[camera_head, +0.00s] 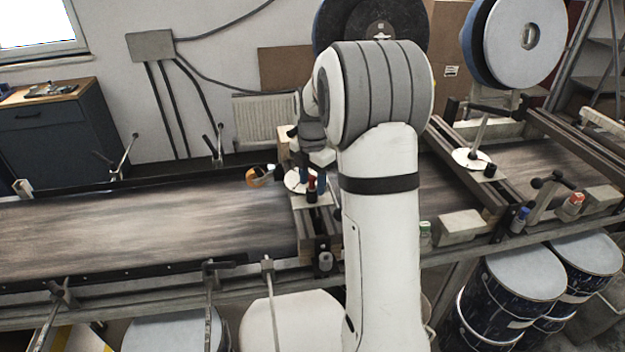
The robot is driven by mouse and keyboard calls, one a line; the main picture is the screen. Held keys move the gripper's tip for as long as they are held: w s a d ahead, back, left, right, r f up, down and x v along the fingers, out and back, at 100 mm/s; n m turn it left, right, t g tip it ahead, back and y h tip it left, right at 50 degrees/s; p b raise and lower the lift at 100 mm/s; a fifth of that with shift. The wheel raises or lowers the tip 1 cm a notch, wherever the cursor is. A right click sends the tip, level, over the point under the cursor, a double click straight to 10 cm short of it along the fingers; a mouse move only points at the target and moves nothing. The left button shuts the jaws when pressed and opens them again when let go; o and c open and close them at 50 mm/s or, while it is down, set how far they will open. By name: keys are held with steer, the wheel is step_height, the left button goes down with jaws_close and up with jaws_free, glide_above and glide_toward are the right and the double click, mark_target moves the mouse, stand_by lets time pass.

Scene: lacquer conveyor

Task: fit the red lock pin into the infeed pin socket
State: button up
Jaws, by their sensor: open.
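My arm stands in the middle of the camera_head view, and its wrist bends down behind the upper link. My gripper (308,174) is low over the near cross-frame of the conveyor, with its jaws apart. A small pin with a red top and dark lower part (311,186) stands upright on a pale plate there, very close to the fingers. I cannot tell whether they touch it. A white disc (294,183) lies just left of it. I cannot make out which opening is the infeed pin socket; part of the cross-frame is hidden behind my arm.
The conveyor belt (130,225) is mostly clear on the left. An orange roll (252,178) lies near its far edge. A blue knob (520,215) and a red-orange piece (573,202) are at the right edge.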

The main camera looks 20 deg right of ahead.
steer(key=shift+r+b, duration=0.55)
steer(key=shift+r, duration=3.35)
steer(key=shift+s+a+r+m, duration=0.25)
steer(key=shift+s+m, duration=0.05)
steer(key=s+a+m+t, duration=0.1)
steer(key=s+a+m, duration=0.2)
steer(key=s+m, duration=0.4)
steer(key=s+a+f+m+t, duration=0.1)
steer(key=s+a+m, duration=0.2)
steer(key=s+m, duration=0.4)
steer(key=s+a+f+m+t, duration=0.1)
steer(key=s+a+m, duration=0.3)
steer(key=s+m, duration=0.4)
steer(key=s, duration=0.4)
steer(key=shift+s, duration=0.4)
steer(key=shift+a, duration=0.1)
steer(key=shift+c, duration=0.6)
